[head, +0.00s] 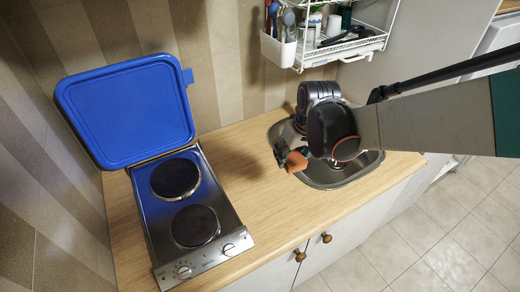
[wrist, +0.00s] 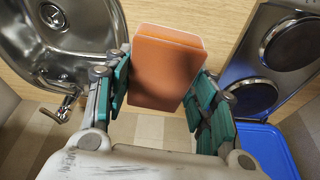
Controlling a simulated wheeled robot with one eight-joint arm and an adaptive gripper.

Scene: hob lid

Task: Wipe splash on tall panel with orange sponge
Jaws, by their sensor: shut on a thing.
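The orange sponge (head: 296,161) is held in my gripper (head: 288,157) over the left edge of the sink. In the wrist view the sponge (wrist: 168,66) sits between the two teal finger pads of my gripper (wrist: 160,85), standing out past the fingertips. A tall blue panel (head: 128,108), the raised lid of the hob, stands upright behind the hob at the left; the sponge is well apart from it. Part of the blue panel (wrist: 262,148) also shows in the wrist view. I cannot make out a splash on it.
The hob (head: 215,192) with two dark plates and front knobs lies before the blue panel. Bare wooden counter (head: 245,150) lies between hob and sink (head: 330,180). A white wire rack (head: 350,45) with a utensil cup (head: 278,48) hangs above the sink. A tap (wrist: 62,108) stands by the sink.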

